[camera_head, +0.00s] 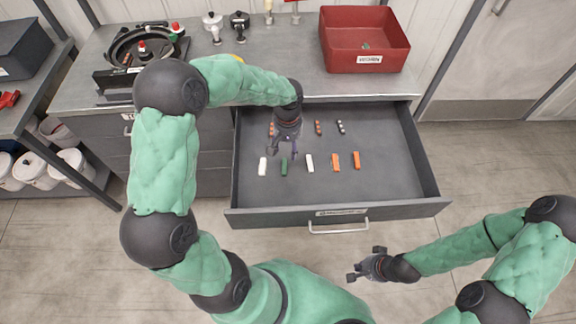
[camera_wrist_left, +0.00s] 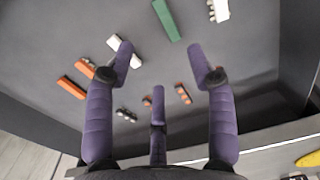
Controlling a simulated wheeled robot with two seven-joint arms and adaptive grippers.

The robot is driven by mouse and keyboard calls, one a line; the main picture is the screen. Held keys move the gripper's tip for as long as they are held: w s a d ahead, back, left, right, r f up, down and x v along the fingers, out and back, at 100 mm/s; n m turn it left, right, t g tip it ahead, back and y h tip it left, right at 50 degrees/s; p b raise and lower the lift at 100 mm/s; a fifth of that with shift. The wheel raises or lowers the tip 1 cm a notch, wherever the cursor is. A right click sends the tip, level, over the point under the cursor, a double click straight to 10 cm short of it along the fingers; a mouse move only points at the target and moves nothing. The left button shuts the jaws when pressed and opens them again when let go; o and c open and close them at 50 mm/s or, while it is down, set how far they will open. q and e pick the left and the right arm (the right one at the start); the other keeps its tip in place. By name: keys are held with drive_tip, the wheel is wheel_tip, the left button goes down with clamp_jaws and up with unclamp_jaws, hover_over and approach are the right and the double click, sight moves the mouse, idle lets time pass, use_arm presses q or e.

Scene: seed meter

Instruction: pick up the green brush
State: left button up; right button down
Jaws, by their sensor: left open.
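The green brush (camera_head: 284,167) lies in the open drawer, in the front row between a white piece (camera_head: 262,166) and another white piece (camera_head: 309,162). My left gripper (camera_head: 281,152) is open and empty, above the drawer just behind the green brush. In the left wrist view the green brush (camera_wrist_left: 167,18) is at the top, beyond the open fingers (camera_wrist_left: 163,58) and not between them. My right gripper (camera_head: 362,263) is empty, its fingers apart, in front of the drawer and outside it.
Two orange pieces (camera_head: 336,162) (camera_head: 357,161) lie right in the front row. Smaller orange (camera_head: 318,128) and black-and-white (camera_head: 340,127) pieces lie behind. The drawer front (camera_head: 340,212) has a handle. A red bin (camera_head: 365,60) stands on the counter. The drawer's right side is clear.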

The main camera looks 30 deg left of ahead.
use_arm(q)
drive_tip(key=f, duration=0.1)
drive_tip(key=b, duration=0.2)
hover_over(286, 167)
drive_tip(key=f, duration=0.5)
drive_tip(key=shift+w+d, duration=0.2)
drive_tip(key=shift+w, duration=0.2)
drive_tip(key=f, duration=0.1)
drive_tip(key=f+b, duration=0.1)
drive_tip(key=f, duration=0.2)
drive_tip(key=shift+s+a+f+b, duration=0.25)
drive_tip(key=shift+s+f+b, duration=0.1)
drive_tip(key=shift+s+b, duration=0.05)
drive_tip(key=shift+f, duration=0.3)
drive_tip(key=shift+r, duration=0.1)
drive_tip(key=c, duration=1.1)
